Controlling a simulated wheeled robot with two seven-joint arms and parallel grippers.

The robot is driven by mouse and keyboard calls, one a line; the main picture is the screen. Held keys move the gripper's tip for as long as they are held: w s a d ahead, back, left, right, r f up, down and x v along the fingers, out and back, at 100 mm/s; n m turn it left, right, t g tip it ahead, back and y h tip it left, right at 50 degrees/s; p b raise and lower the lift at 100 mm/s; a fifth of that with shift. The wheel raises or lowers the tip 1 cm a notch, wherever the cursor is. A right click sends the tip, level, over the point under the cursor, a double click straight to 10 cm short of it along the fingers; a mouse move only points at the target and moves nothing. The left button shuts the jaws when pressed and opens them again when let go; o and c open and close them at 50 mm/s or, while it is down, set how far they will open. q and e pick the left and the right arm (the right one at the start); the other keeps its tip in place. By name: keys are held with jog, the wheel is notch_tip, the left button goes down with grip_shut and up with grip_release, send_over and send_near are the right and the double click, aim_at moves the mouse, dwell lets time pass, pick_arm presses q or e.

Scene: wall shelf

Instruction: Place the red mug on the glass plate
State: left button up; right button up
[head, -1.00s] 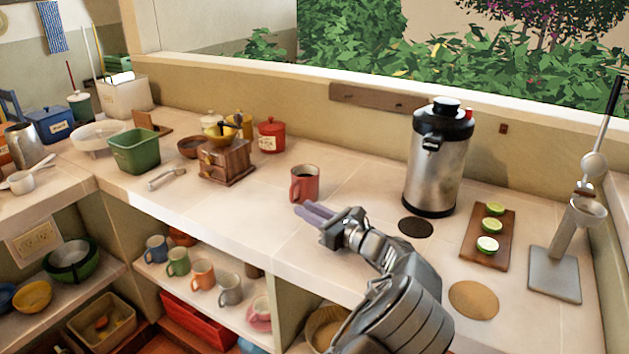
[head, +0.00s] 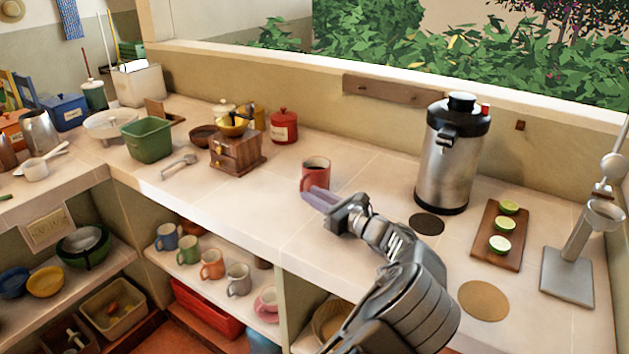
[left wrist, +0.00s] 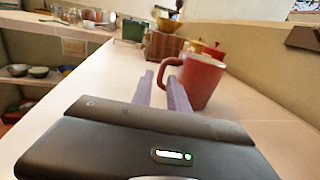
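The red mug (head: 315,177) stands upright on the counter with dark contents. It also shows in the left wrist view (left wrist: 202,82), its handle facing my left gripper. My left gripper (head: 308,194) is at the mug's near side, and its purple fingers overlap the mug's lower edge in the head view. In the left wrist view the fingers (left wrist: 163,80) are apart, with the handle just at or beyond their tips; I cannot tell whether it is between them. A pale, clear-looking dish (head: 98,128), possibly the glass plate, sits at the back left. My right gripper is not in view.
A wooden grinder (head: 236,156), red canister (head: 284,128) and green tub (head: 147,139) stand left of the mug. A steel urn (head: 448,165), a board with limes (head: 486,252) and a metal press (head: 567,275) are to the right. Other mugs sit on the shelf below.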

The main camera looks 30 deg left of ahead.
aim_at(302, 187)
pick_arm(q)
jog(key=shift+a+r, duration=0.1)
jog(key=shift+a, duration=0.2)
jog(key=a+p, duration=0.2)
jog(key=a, duration=0.1)
jog(key=shift+w+a, duration=0.25)
jog(key=shift+w, duration=0.15)
jog(key=shift+w+a, duration=0.15)
jog(key=shift+a, duration=0.35)
jog(key=shift+c, duration=0.3)
grip_shut()
dwell(0.6)
